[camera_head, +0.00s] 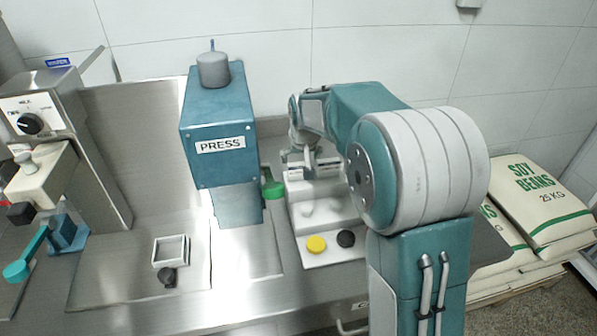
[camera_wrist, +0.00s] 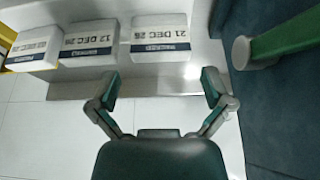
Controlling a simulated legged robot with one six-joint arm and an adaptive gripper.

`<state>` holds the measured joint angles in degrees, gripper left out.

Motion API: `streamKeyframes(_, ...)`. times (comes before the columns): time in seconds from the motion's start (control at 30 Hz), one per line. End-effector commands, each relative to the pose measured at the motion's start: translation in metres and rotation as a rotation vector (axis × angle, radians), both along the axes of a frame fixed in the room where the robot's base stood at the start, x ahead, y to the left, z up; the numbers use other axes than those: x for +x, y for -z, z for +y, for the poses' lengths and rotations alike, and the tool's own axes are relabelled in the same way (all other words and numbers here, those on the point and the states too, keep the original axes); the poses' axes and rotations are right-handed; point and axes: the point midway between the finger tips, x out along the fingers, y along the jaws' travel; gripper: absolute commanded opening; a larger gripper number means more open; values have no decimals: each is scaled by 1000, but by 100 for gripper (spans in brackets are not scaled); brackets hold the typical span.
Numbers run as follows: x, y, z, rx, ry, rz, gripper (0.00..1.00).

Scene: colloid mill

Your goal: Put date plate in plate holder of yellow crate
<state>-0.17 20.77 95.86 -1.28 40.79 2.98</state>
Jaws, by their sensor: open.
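Three white plates with printed dates stand in a row in the wrist view: the right plate (camera_wrist: 159,38) reads 21 DEC 26, the middle plate (camera_wrist: 90,42) reads 12 DEC 26, and the left plate (camera_wrist: 34,48) has a date that is hard to read. My gripper (camera_wrist: 161,84) is open and empty, with its fingers below the right plate in that picture and apart from it. In the head view my gripper (camera_head: 310,163) is over the white stepped stand (camera_head: 330,235). A yellow edge (camera_wrist: 5,55) shows at the far left of the wrist view; I cannot tell whether it is the yellow crate.
The blue press (camera_head: 217,135) stands just left of my gripper; its green handle (camera_head: 272,189) is close by. A yellow knob (camera_head: 316,244) and a black knob (camera_head: 346,238) sit at the stand's front. A square frame (camera_head: 171,250) lies on the steel counter. Soybean sacks (camera_head: 540,200) lie right.

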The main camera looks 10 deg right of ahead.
Motion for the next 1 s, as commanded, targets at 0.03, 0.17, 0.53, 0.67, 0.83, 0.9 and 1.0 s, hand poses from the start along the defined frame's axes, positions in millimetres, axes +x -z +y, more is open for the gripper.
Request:
streamKeyframes(0.03, 3, 7, 0, 0, 0, 4, 100)
streamKeyframes(0.17, 14, 26, 1, 0, -1, 5, 100)
streamKeyframes(0.53, 21, 43, 1, 0, 0, 1, 100)
streamKeyframes(0.67, 21, 43, 1, 0, 0, 1, 64)
streamKeyframes(0.83, 21, 43, 1, 0, 0, 2, 54)
streamKeyframes(0.9, 21, 43, 1, 0, 0, 2, 48)
streamKeyframes(1.0, 21, 43, 1, 0, 0, 2, 48)
